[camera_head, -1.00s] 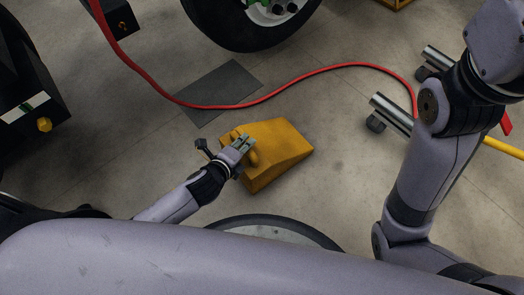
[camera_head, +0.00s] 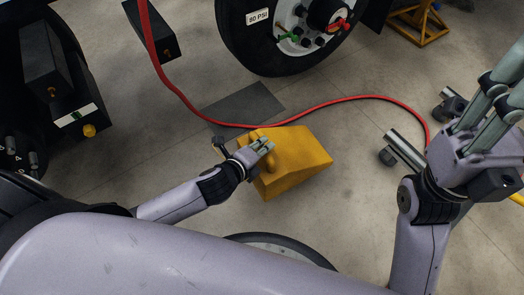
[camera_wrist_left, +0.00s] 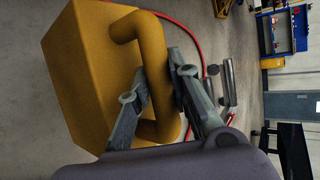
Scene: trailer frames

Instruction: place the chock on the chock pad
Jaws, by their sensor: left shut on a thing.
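The chock (camera_head: 300,165) is a yellow wedge with a bar handle, at the middle of the head view. It fills the left of the wrist view (camera_wrist_left: 85,75). My left gripper (camera_head: 266,146) is shut on the chock's handle (camera_wrist_left: 152,50), with its fingers on either side of the bar in the wrist view. I cannot tell whether the chock touches the floor. The chock pad (camera_head: 245,102) is a flat dark grey rectangle on the floor, beyond the chock and slightly left. Its bare surface shows. My right gripper (camera_head: 496,110) is at the right edge, fingers spread and empty.
A red hose (camera_head: 340,101) runs over the floor along the pad's near edge, between pad and chock. A large tyre (camera_head: 262,50) stands beyond the pad. Dark boxes (camera_head: 75,105) are at left. A metal cylinder on a caster (camera_head: 403,152) lies right of the chock.

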